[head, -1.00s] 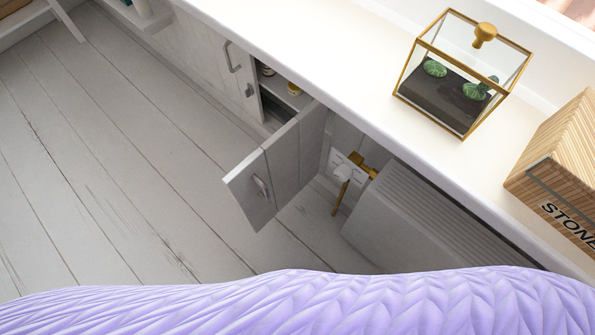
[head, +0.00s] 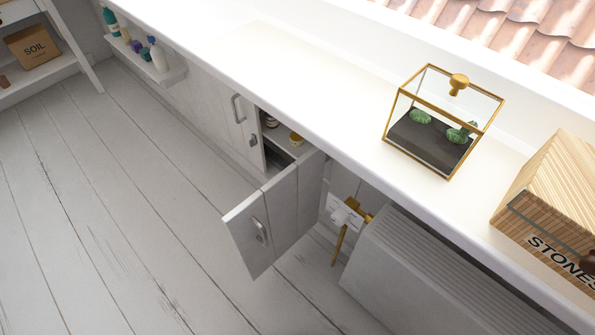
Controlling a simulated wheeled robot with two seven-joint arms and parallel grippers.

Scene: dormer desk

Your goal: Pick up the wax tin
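No gripper of mine is in view. A small round container with a yellowish side and pale top (head: 296,139) sits inside the open cabinet, on its shelf (head: 284,148). It may be the wax tin, but it is too small to tell. A second small item (head: 270,122) lies deeper to the left, partly in shadow. The cabinet door (head: 275,215) stands swung out into the room and hides the lower part of the inside.
A white counter (head: 330,115) runs above the cabinet, with a glass terrarium (head: 433,128) and a wooden STONES box (head: 550,215) on it. A ribbed radiator (head: 440,275) stands right of the open door. The plank floor (head: 120,200) at left is clear.

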